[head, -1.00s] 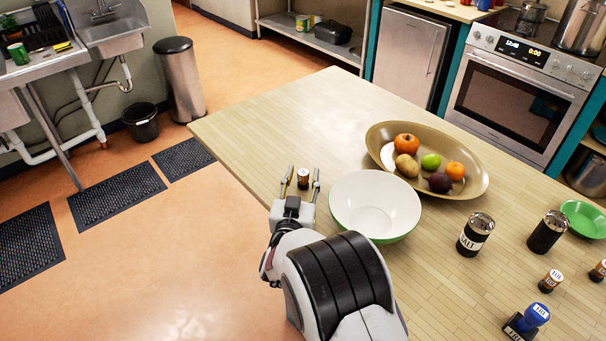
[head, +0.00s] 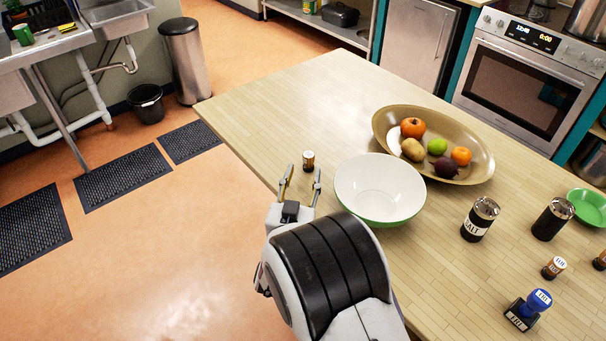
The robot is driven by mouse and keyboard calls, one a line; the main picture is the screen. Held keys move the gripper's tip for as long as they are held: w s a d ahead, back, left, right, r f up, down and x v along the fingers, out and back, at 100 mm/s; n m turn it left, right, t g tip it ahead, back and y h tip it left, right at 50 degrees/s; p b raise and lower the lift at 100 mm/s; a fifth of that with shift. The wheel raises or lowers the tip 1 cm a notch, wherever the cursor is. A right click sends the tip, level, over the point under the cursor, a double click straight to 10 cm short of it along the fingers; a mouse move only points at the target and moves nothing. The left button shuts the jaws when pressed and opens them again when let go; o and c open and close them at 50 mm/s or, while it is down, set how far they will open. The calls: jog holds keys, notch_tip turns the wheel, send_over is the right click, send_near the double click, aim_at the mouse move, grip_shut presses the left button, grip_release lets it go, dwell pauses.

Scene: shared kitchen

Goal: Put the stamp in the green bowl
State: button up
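A stamp with a blue knob and dark base (head: 527,311) stands on the table at the lower right. A small green bowl (head: 588,205) sits at the right edge of the picture, and looks empty. A larger bowl (head: 380,190), white inside and green outside, stands right of my gripper and is empty. My gripper (head: 302,178) is open and empty near the table's left edge, far left of the stamp. A small brown bottle (head: 308,161) stands just beyond its fingertips.
An oval tan dish (head: 478,172) holds several fruits. A salt shaker (head: 479,219) and a dark shaker (head: 552,219) stand between the white bowl and the green bowl. A small brown bottle (head: 554,267) stands near the stamp. The table's far left part is clear.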

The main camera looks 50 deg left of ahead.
aim_at(308, 160)
jog(key=shift+o, duration=0.6)
jog(key=shift+s, duration=0.1)
jog(key=shift+s+d+f, duration=0.3)
jog(key=shift+s+d, duration=0.05)
jog(key=shift+d, duration=0.2)
jog(key=shift+x, duration=1.3)
jog(key=shift+a, duration=0.1)
jog(key=shift+x, duration=2.55)
jog(key=shift+r, duration=0.15)
